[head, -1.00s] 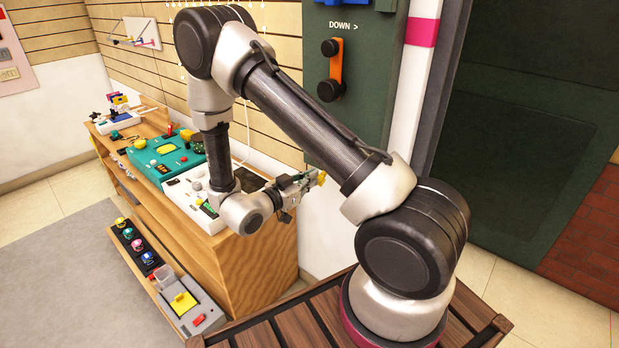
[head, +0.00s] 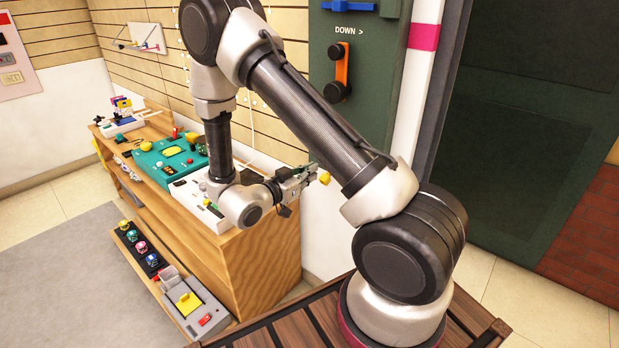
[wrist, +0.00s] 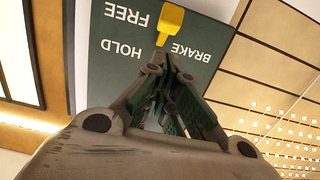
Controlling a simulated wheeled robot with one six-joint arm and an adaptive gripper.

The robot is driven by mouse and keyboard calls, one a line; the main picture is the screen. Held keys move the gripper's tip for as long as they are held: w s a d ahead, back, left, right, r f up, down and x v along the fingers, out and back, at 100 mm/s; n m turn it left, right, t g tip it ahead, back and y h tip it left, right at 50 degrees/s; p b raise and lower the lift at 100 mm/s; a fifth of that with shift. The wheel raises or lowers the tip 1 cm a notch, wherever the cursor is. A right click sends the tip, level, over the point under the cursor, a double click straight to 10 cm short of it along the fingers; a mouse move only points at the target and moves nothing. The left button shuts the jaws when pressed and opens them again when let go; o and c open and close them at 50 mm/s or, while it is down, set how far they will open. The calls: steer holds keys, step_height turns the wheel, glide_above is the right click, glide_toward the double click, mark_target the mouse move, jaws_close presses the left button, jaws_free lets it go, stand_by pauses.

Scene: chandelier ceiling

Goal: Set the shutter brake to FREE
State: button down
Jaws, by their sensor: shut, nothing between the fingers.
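The brake lever has a yellow handle (wrist: 170,20) on a dark green panel (wrist: 100,70) in the wrist view. White labels FREE, HOLD and BRAKE appear upside down there, FREE and HOLD left of the lever, BRAKE right. The handle's wide end is level with FREE and its narrow stem points toward HOLD level. I cannot tell its exact setting. My gripper (wrist: 158,74) is shut and empty, its tips just below the stem in that picture; contact is unclear. In the head view my gripper (head: 312,172) is close to a small yellow knob (head: 324,178).
A green panel (head: 370,110) marked DOWN carries an orange handle (head: 342,66) with black knobs and a blue part (head: 347,6). A wooden bench (head: 255,265) with several devices stands left of my arm. Grey floor (head: 50,270) is open at left.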

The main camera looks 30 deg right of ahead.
steer(key=s+a+f, duration=0.2)
steer(key=s+a, duration=0.1)
steer(key=a, duration=0.5)
steer(key=shift+f, duration=0.15)
